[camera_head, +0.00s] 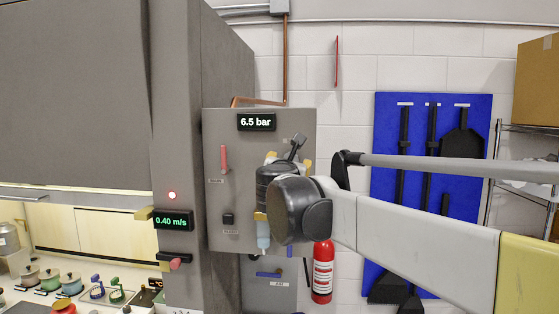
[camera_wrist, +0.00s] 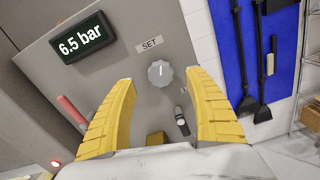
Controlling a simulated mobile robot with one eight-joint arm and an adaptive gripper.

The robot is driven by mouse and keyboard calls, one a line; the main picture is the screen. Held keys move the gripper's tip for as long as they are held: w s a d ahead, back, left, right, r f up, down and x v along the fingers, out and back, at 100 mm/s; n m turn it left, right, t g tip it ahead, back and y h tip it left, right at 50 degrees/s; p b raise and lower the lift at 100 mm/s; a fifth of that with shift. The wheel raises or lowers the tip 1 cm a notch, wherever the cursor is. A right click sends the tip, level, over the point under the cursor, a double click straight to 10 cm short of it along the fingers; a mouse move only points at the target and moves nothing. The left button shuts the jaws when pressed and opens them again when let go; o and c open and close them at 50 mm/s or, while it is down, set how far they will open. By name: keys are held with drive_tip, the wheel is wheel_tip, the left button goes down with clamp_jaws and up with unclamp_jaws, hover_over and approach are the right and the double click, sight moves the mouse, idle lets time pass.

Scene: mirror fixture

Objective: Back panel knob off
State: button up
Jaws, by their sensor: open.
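The grey panel (camera_wrist: 115,50) fills much of the wrist view, tilted, with a 6.5 bar display. A round grey knob (camera_wrist: 160,73) with a white pointer mark sits on it below a SET label (camera_wrist: 149,44). My gripper (camera_wrist: 160,77) is open, its two yellow fingers to the left and right of the knob in the picture. Nothing is held, and I cannot tell how far the tips are from the panel. In the head view the same panel (camera_head: 218,132) stands behind my gripper (camera_head: 288,160), and my wrist hides the knob.
A red handle (camera_head: 224,159) and a small black knob (camera_head: 228,219) are on the panel's left side. A small black-and-silver lever (camera_wrist: 182,121) is below the grey knob. A fire extinguisher (camera_head: 322,272) and a blue tool board (camera_head: 388,135) are to the right.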

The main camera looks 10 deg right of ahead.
drive_tip(key=v, duration=0.6)
drive_tip(key=shift+s, duration=0.25)
drive_tip(key=s+d+f+m+g+b, duration=0.25)
drive_tip(key=s+f+m+b, duration=0.3)
drive_tip(key=f, duration=0.65)
drive_tip(key=s+d+f+m+g+b, duration=0.2)
drive_tip(key=s+d+f+m+b, duration=0.35)
drive_tip(key=f, duration=0.75)
drive_tip(key=s+d+f+m+g+b, duration=0.1)
drive_tip(key=s+f+m+g+b, duration=0.1)
drive_tip(key=s+f+m+b, duration=0.75)
drive_tip(key=s+a+f+m+g+y+b, duration=0.1)
drive_tip(key=s+f+m+y+b, duration=0.1)
drive_tip(key=f, duration=0.9)
drive_tip(key=s+a+f+m+g+y+b, duration=0.1)
drive_tip(key=s+f+m+b, duration=0.3)
drive_tip(key=f, duration=0.7)
drive_tip(key=s+a+f+m+g+y+b, duration=0.1)
drive_tip(key=s+a+f+m+y+b, duration=0.1)
drive_tip(key=f+b, duration=0.4)
wheel_tip(320, 180, down, 5)
drive_tip(key=shift+s+a+f+m+g+y, duration=0.2)
drive_tip(key=shift+s+a+m+g+y, duration=0.15)
drive_tip(key=shift+s+a+m, duration=0.6)
drive_tip(key=shift+s+d, duration=0.15)
drive_tip(key=shift+d, duration=0.05)
